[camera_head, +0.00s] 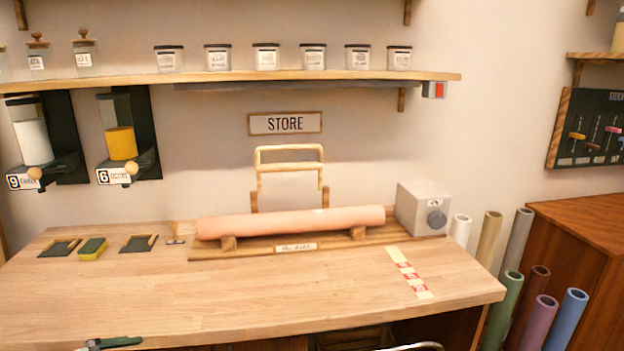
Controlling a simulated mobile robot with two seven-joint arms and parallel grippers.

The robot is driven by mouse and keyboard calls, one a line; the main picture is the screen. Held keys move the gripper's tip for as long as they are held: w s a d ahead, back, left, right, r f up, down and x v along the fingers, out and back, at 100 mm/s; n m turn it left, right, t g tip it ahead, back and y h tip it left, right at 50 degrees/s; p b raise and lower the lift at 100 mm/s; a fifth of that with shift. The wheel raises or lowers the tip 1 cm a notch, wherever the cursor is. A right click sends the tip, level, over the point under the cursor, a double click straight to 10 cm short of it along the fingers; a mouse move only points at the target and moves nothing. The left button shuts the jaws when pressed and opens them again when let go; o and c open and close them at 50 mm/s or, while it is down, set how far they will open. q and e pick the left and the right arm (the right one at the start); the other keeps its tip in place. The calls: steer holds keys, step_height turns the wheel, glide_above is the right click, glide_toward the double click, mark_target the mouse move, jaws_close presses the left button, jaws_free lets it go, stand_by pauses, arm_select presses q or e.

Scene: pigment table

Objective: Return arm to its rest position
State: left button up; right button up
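Neither of my grippers shows clearly in the head view, and no arm reaches over the wooden table (240,293). A peach-coloured roll (290,223) lies across wooden supports on a board at the back of the table. A grey box with a round knob (423,207) stands at the roll's right end.
Small dark trays (60,247) and a green-yellow sponge (92,248) lie at the left. A dark green tool-like item (115,342) is cut off at the bottom. Jars stand on the shelf (230,76). Coloured rolls (566,318) stand right of the table. The table's middle is clear.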

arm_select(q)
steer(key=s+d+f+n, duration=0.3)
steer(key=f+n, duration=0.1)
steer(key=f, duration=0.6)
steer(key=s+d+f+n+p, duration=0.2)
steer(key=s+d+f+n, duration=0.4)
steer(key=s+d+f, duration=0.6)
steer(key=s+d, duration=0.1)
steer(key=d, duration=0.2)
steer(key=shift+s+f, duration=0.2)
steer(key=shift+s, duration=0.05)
